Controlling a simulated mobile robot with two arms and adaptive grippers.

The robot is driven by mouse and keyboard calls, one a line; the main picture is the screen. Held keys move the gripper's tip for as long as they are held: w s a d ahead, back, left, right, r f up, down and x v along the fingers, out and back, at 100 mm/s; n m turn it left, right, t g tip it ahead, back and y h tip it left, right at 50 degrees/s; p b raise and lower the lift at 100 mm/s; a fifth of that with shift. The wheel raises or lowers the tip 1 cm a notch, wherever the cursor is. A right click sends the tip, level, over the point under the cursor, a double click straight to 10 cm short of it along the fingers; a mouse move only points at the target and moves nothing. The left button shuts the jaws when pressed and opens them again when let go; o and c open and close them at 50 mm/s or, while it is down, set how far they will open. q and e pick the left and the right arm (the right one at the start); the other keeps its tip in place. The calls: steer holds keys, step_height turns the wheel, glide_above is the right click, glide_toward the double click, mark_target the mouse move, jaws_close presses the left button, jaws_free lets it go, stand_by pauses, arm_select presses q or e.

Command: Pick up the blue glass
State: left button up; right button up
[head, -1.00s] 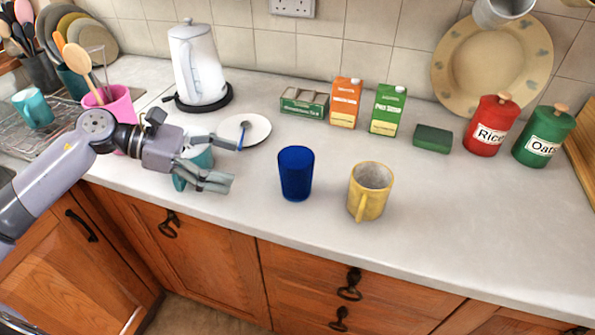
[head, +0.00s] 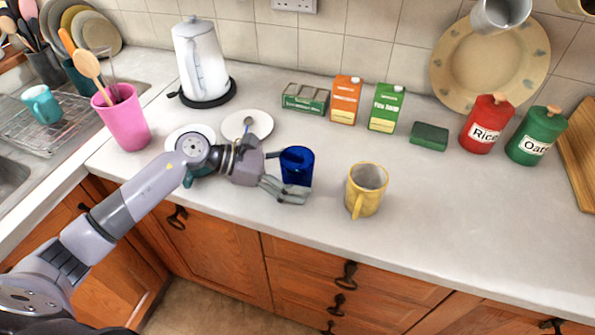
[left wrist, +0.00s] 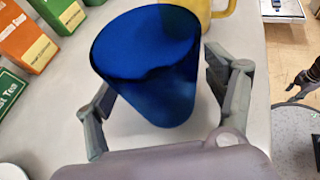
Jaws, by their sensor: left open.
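The blue glass (head: 297,166) stands upright on the worktop, left of the yellow mug (head: 366,189). My left gripper (head: 290,176) is at the glass, coming from its left, and partly hides its lower part in the head view. In the left wrist view the glass (left wrist: 150,65) stands between the open fingers of my left gripper (left wrist: 165,95), one finger on each side. I cannot tell whether either finger touches it.
Cartons (head: 345,100), a green sponge (head: 429,136) and red and green canisters (head: 486,126) stand towards the wall. A kettle (head: 200,62), small plates (head: 247,124) and a pink pot (head: 122,119) are to the left. The worktop right of the mug is clear.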

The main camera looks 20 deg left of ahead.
arm_select(q)
steer(key=shift+d, duration=0.15)
steer(key=c, duration=1.4)
steer(key=shift+c, duration=0.5)
steer(key=shift+r, duration=0.2)
